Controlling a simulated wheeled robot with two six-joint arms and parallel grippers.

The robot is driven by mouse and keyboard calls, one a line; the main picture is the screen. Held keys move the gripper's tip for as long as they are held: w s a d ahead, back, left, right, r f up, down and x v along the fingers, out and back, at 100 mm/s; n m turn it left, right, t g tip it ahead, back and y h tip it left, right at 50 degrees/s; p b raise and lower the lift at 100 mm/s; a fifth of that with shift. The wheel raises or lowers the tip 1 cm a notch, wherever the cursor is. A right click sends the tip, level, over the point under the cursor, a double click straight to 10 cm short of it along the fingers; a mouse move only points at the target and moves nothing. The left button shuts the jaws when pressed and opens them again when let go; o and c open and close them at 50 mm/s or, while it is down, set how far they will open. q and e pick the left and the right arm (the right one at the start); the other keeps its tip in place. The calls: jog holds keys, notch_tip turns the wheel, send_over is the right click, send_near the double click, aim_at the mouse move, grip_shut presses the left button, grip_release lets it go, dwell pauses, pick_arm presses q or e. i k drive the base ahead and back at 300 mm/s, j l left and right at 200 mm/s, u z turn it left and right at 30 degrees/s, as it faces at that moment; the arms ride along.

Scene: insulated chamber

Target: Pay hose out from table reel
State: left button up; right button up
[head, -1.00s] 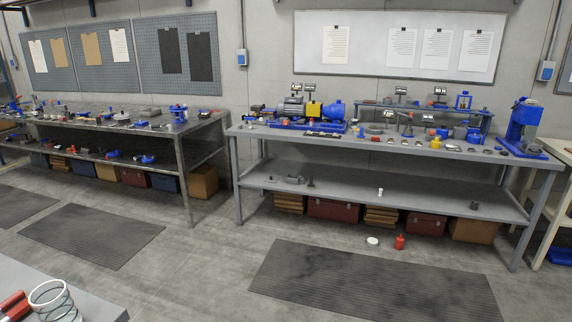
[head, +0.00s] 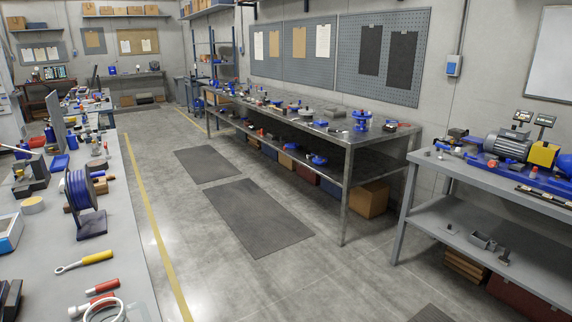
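A reel (head: 82,190) wound with blue hose stands upright on a dark base on the light grey table (head: 125,250) at the left of the head view. Its hose looks fully wound, and I cannot make out a loose end. Neither of my grippers is in the head view, so whether they are open or shut is hidden.
A yellow-handled wrench (head: 84,262), red-handled tools (head: 102,286) and a white coil (head: 105,310) lie on the near table. A steel workbench (head: 345,142) and a grey bench (head: 440,200) line the wall. The floor aisle with dark mats (head: 245,215) is clear.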

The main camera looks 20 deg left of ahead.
aim_at(80, 185)
jog(key=i+u, duration=0.2)
jog(key=u, duration=0.25)
jog(key=i+l+u, duration=0.1)
jog(key=u, duration=0.3)
jog(key=i+l+u, duration=0.15)
jog(key=u, duration=0.3)
jog(key=i+l+u, duration=0.2)
jog(key=u, duration=0.25)
jog(key=i+l+u, duration=0.15)
jog(key=l+u, duration=0.15)
jog(key=u, duration=0.15)
jog(key=i+l+u, duration=0.1)
jog(key=u, duration=0.6)
jog(key=l+u, duration=0.35)
jog(key=l, duration=0.35)
jog(key=l+u, duration=0.35)
jog(key=l, duration=0.4)
jog(key=k+l+u, duration=0.1)
jog(key=l+u, duration=0.3)
jog(key=l, duration=0.3)
